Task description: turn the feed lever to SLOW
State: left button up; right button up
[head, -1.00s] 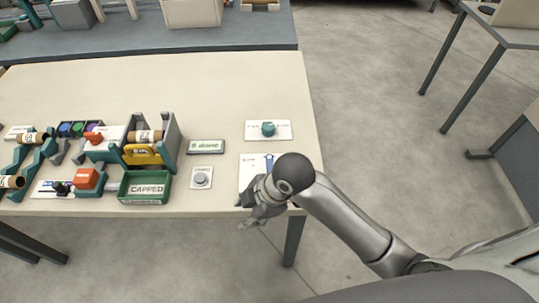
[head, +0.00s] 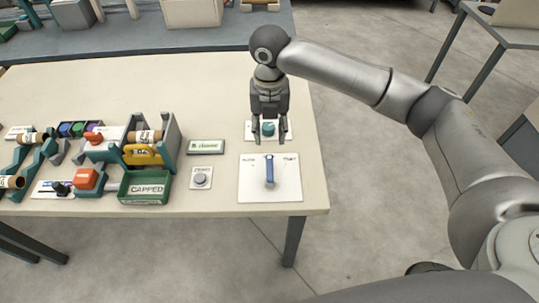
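Two controls sit on white plates at the right end of the table. The back one is a teal knob (head: 268,129) on a small plate; its lettering is too small or covered to read. The front one is a blue lever (head: 269,171) on a larger plate (head: 252,187), with small blurred lettering at its upper left and upper right. The lever points roughly straight back. My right gripper (head: 269,136) points down with its two fingers apart, one on each side of the teal knob. I cannot tell whether they touch it. My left gripper is not in view.
A grey round button (head: 201,180) and a small display (head: 206,147) sit to the left. Further left are a green bin (head: 145,188) marked CAPPED and a grey-and-teal rack (head: 171,137). The table's right edge is close to the controls.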

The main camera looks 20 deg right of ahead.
aim_at(270, 159)
notch_tip(270, 159, down, 11)
jog(key=shift+r+p, duration=0.2)
jog(key=shift+p, duration=0.55)
grip_shut()
